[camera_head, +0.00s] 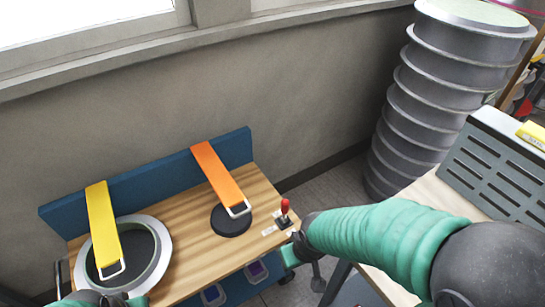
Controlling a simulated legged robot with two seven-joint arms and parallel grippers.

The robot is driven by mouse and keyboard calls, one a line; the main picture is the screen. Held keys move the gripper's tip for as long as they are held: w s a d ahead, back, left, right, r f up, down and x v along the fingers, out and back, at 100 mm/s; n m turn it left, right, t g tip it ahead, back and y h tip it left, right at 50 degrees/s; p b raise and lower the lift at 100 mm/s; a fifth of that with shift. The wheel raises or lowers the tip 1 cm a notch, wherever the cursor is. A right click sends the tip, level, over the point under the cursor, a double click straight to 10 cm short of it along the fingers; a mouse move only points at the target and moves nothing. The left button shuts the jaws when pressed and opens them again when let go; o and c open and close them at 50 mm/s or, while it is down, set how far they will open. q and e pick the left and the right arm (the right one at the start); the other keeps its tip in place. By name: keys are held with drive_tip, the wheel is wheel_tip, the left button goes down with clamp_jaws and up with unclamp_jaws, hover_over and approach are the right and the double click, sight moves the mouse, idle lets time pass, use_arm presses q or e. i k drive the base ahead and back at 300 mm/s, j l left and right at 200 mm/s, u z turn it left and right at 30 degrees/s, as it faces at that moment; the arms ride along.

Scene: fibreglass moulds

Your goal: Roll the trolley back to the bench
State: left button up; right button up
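What looks like the trolley (180,217) has a striped wooden top, a blue back panel and a lower blue shelf. It stands along the wall at lower left. The bench (432,190) is at the right, with a pale wooden top; floor shows between them. My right arm, in a green sleeve, reaches across the bench. My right gripper (292,254) is at the trolley's right end, by the red lever; its fingers are partly hidden, and I cannot tell whether it grips. Part of my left arm shows at the bottom left edge; its fingertips are not visible.
A yellow-strapped grey ring mould (155,270) and an orange-strapped black disc (231,222) are on the trolley top. A red-knobbed lever (285,211) stands at its right corner. A tall ribbed grey stack (425,120) stands behind. A slotted grey panel (492,175) is on the bench.

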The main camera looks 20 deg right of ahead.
sight(210, 247)
drive_tip(key=z, duration=0.85)
drive_tip(key=k+j+u, duration=0.15)
drive_tip(key=j, duration=0.35)
drive_tip(key=k+j+u, duration=0.1)
drive_tip(key=j, duration=0.45)
drive_tip(key=k+j+u, duration=0.15)
drive_tip(key=j, duration=0.4)
drive_tip(key=k+j+u, duration=0.15)
drive_tip(key=j, duration=0.45)
drive_tip(key=k+j+u, duration=0.1)
drive_tip(key=j, duration=0.45)
drive_tip(key=k+j, duration=0.15)
drive_tip(key=k, duration=0.6)
drive_tip(key=i+j+z, duration=0.6)
drive_tip(key=i, duration=0.15)
